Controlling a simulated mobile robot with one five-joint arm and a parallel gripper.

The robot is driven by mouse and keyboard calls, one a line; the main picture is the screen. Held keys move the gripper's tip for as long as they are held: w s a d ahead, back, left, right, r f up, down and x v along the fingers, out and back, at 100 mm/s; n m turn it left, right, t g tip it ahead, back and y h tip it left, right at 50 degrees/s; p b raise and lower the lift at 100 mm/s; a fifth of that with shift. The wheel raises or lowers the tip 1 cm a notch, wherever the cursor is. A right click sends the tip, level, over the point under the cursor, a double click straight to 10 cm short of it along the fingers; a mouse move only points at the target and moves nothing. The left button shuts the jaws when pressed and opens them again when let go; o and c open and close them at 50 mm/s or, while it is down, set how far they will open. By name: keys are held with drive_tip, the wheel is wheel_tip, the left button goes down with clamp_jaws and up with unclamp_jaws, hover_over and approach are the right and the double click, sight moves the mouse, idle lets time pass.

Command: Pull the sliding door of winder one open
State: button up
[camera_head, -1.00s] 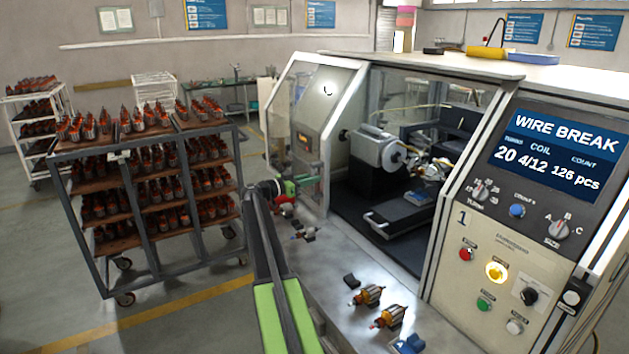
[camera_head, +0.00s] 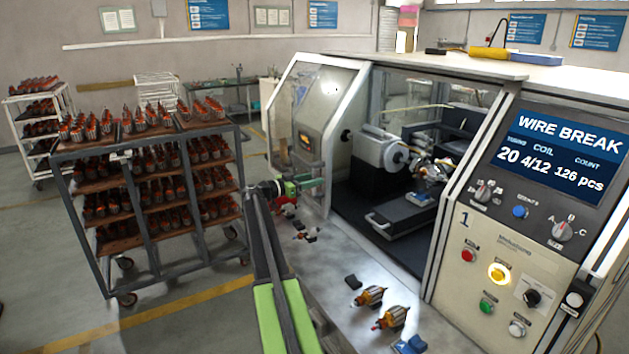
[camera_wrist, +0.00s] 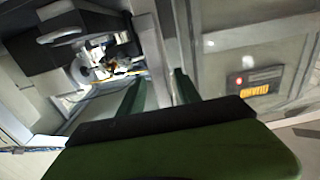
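Winder one is the large cream machine at the right of the head view, with a "1" on its control panel (camera_head: 500,260). A pale slanted frame post (camera_head: 346,115) stands at the left of its front opening. The winding unit (camera_head: 380,155) inside shows clearly; I cannot tell whether clear glass covers part of it. My gripper (camera_head: 314,184) is low beside the foot of that post. In the wrist view, the green fingers (camera_wrist: 160,92) are apart, with a pale bar (camera_wrist: 152,45) running between them beyond the tips. Contact with it cannot be made out. No door handle is clearly visible.
A rack cart (camera_head: 145,145) full of armatures stands left of my arm. The machine's front ledge (camera_head: 340,255) carries several armatures and small parts. The screen (camera_head: 560,145) reads WIRE BREAK, and a yellow button (camera_head: 499,274) is lit. Floor is clear at lower left.

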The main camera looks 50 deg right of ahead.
drive_tip(key=v, duration=1.6)
drive_tip(key=shift+a, duration=0.4)
drive_tip(key=w+a+f+n+t, duration=0.1)
drive_tip(key=w+a+n+t, duration=0.3)
drive_tip(key=a, duration=0.8)
drive_tip(key=s+a+f+t+y, duration=0.1)
drive_tip(key=a+f+y, duration=0.2)
drive_tip(key=a+f, duration=0.55)
drive_tip(key=s+a+f+n+y, duration=0.4)
drive_tip(key=s+a+n, duration=0.1)
drive_tip(key=a, duration=0.7)
drive_tip(key=s+a+f+n+t+y, duration=0.1)
drive_tip(key=s+a+f+n+y, duration=0.4)
drive_tip(key=a, duration=0.7)
drive_tip(key=s+a+f+n+y, duration=0.4)
drive_tip(key=s+a+n, duration=0.3)
drive_tip(key=a, duration=0.5)
drive_tip(key=shift+a+f+n+t+y, duration=0.2)
drive_tip(key=shift+f+n+t+y, duration=0.15)
drive_tip(key=shift+f+n, duration=0.35)
